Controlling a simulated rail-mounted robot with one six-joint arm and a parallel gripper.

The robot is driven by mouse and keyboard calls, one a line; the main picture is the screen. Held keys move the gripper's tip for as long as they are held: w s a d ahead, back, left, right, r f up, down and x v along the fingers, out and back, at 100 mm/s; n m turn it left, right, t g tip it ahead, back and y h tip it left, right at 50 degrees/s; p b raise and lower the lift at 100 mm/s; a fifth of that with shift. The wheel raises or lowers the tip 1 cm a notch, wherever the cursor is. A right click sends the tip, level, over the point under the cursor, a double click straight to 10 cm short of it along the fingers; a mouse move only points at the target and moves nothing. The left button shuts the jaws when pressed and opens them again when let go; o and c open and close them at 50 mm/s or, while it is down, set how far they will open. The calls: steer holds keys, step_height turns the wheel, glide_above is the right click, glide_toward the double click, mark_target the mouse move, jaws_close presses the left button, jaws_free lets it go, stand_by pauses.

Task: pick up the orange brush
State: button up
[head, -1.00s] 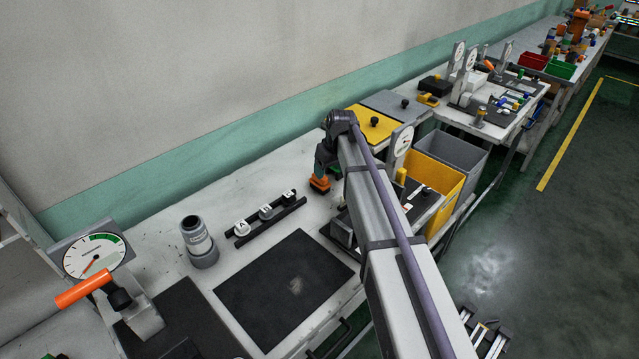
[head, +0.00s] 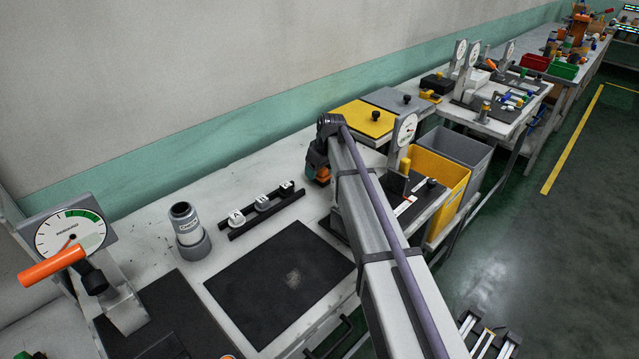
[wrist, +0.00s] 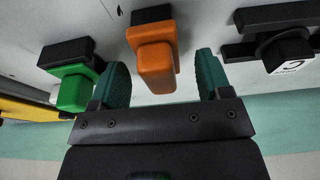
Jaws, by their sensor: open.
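The orange brush (wrist: 153,50) has a blocky orange handle and a dark base on the light bench. In the wrist view it stands between my gripper's two teal fingers, with a gap on each side. My gripper (wrist: 162,66) is open and empty, its fingers on either side of the handle. In the head view the brush (head: 323,176) shows as a small orange patch beside the gripper (head: 314,172), partly hidden by my arm.
A green-handled brush (wrist: 76,88) stands left of the orange one in the wrist view. A black rack (head: 262,209) with lettered white-and-black pieces is close by, its end (wrist: 287,50) right of the fingers. A dark mat (head: 280,285) and grey cylinder (head: 187,230) are farther off.

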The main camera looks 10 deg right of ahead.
steer(key=x, duration=0.2)
steer(key=shift+f+b, duration=0.3)
steer(key=shift+b, duration=0.1)
steer(key=shift+r, duration=0.3)
steer(key=shift+c, duration=0.2)
steer(key=c, duration=1.1)
